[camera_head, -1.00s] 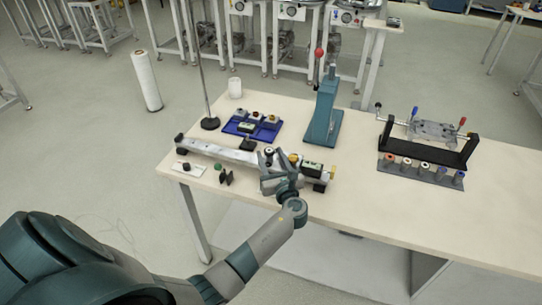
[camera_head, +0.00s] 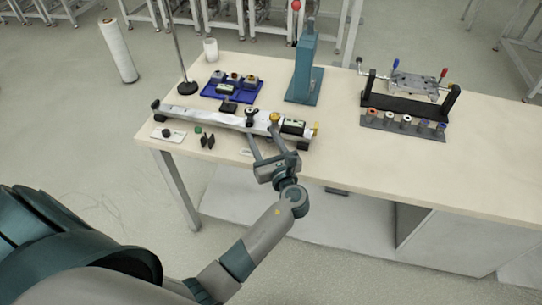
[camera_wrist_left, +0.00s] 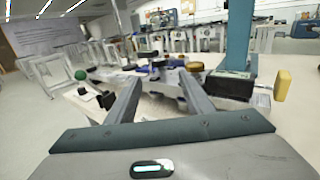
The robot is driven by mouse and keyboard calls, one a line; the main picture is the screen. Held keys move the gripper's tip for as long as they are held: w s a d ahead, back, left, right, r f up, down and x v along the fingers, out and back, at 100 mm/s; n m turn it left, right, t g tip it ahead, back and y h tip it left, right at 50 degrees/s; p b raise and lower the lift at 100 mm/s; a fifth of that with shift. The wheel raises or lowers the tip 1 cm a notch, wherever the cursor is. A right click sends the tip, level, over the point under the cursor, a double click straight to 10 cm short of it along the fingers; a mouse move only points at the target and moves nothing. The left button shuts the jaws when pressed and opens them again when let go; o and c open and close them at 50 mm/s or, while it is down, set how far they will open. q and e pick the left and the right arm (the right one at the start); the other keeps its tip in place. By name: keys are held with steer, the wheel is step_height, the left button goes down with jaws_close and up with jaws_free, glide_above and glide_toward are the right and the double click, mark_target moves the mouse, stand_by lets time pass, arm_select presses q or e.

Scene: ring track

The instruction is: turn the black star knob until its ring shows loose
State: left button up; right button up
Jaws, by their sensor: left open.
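A long pale rail (camera_head: 220,118) lies along the near part of the table. A small dark knob (camera_head: 251,113) stands on it, left of a yellow knob (camera_head: 275,118); it looks like the black star knob, but its shape and ring are too small to read. My left gripper (camera_head: 263,136) is open and empty, its fingers pointing at the rail just in front of these knobs. In the left wrist view the spread fingers of my left gripper (camera_wrist_left: 160,79) have small blurred parts beyond them. The yellow knob (camera_wrist_left: 194,66) shows near the right fingertip. My right gripper is not in view.
A box with a green display (camera_head: 292,127) sits at the rail's right end. Behind are a blue tray (camera_head: 240,98) and a teal press (camera_head: 304,75). A white plate with a black knob (camera_head: 168,134) and black pieces (camera_head: 208,141) lie in front.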

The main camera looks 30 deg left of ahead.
arm_select(q)
steer(key=b+v, duration=0.1)
steer(key=v, duration=0.6)
steer(key=shift+a, duration=0.1)
